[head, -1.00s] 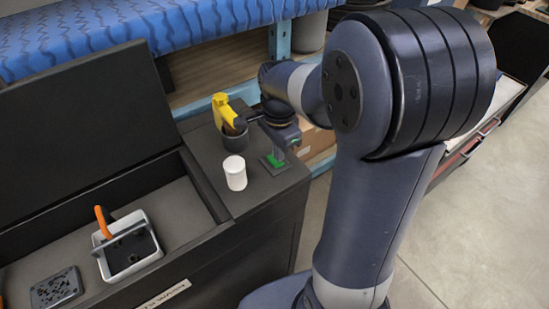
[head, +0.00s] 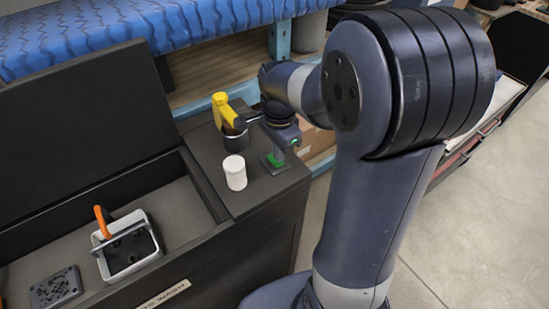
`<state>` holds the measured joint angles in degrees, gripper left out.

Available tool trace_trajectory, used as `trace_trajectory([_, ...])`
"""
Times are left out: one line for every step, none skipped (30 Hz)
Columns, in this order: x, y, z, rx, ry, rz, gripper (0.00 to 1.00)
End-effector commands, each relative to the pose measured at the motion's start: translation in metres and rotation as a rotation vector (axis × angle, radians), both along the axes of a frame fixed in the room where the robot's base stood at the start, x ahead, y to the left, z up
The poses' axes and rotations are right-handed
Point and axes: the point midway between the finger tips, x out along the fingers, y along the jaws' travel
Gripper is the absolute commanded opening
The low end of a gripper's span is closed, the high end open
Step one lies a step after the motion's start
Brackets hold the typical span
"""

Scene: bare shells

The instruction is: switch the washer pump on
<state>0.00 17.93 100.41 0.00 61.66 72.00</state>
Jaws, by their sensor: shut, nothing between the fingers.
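A small green switch (head: 276,160) on a grey base plate sits on the dark top at the right end of the washer (head: 262,200). My gripper (head: 277,153) points down right over the switch. Its fingers are shut with nothing between them. The fingertips are at or just above the green part; I cannot tell whether they touch it. The fingers partly hide the switch, so its position is not readable. The washer's front carries a white label (head: 165,294), partly cut off, and its lid (head: 85,120) stands open.
A white cylinder (head: 235,173) stands left of the switch.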

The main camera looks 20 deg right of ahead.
Motion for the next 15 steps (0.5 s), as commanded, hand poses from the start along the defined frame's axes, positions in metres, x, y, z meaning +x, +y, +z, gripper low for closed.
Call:
trace_trajectory([-0.0001, 0.0000, -0.0016, 0.000, 0.000, 0.000, 0.00])
trace_trajectory([0.0000, 0.0000, -0.0020, 0.000, 0.000, 0.000, 0.00])
trace_trajectory([0.0000, 0.0000, -0.0026, 0.000, 0.000, 0.000, 0.00])
trace_trajectory([0.0000, 0.0000, -0.0031, 0.000, 0.000, 0.000, 0.00])
trace_trajectory([0.0000, 0.0000, -0.0035, 0.000, 0.000, 0.000, 0.00])
trace_trajectory([0.0000, 0.0000, -0.0041, 0.000, 0.000, 0.000, 0.00])
trace_trajectory([0.0000, 0.0000, -0.0046, 0.000, 0.000, 0.000, 0.00])
trace_trajectory([0.0000, 0.0000, -0.0051, 0.000, 0.000, 0.000, 0.00])
trace_trajectory([0.0000, 0.0000, -0.0056, 0.000, 0.000, 0.000, 0.00])
trace_trajectory([0.0000, 0.0000, -0.0061, 0.000, 0.000, 0.000, 0.00])
trace_trajectory([0.0000, 0.0000, -0.0065, 0.000, 0.000, 0.000, 0.00])
trace_trajectory([0.0000, 0.0000, -0.0071, 0.000, 0.000, 0.000, 0.00])
trace_trajectory([0.0000, 0.0000, -0.0076, 0.000, 0.000, 0.000, 0.00])
trace_trajectory([0.0000, 0.0000, -0.0080, 0.000, 0.000, 0.000, 0.00])
trace_trajectory([0.0000, 0.0000, -0.0086, 0.000, 0.000, 0.000, 0.00])
